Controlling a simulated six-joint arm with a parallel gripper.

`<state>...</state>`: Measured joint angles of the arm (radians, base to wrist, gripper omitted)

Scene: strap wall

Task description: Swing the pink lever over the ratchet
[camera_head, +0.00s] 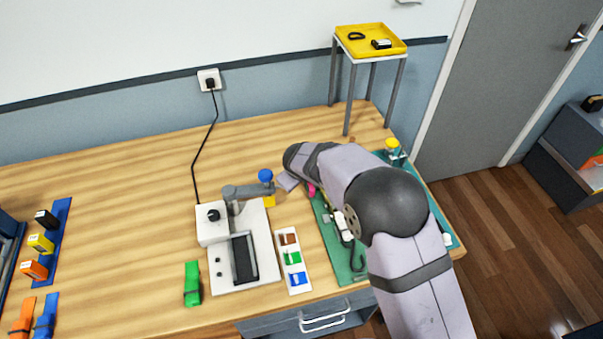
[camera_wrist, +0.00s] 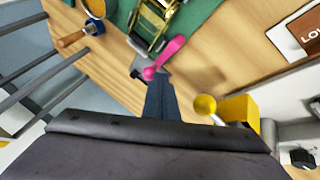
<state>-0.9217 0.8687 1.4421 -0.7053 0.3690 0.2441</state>
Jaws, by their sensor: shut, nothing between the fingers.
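The pink lever (camera_wrist: 168,54) lies at the near end of the gold metal ratchet (camera_wrist: 156,22) in the wrist view. Its rounded end points towards my gripper. In the head view only a small pink bit (camera_head: 311,190) shows beside my arm, which hides most of the ratchet. My gripper (camera_wrist: 158,82) is shut and empty, with its dark fingertips close to the lever's rounded end. I cannot tell whether they touch. In the head view the gripper (camera_head: 287,181) is mostly hidden behind my arm.
The ratchet sits on a green mat (camera_head: 336,263). A white machine with a jointed arm (camera_head: 240,192) and a blue ball (camera_head: 265,175) stands to the left. A white tray of coloured pieces (camera_head: 283,236) lies between. A yellow-topped stand (camera_head: 371,47) rises behind.

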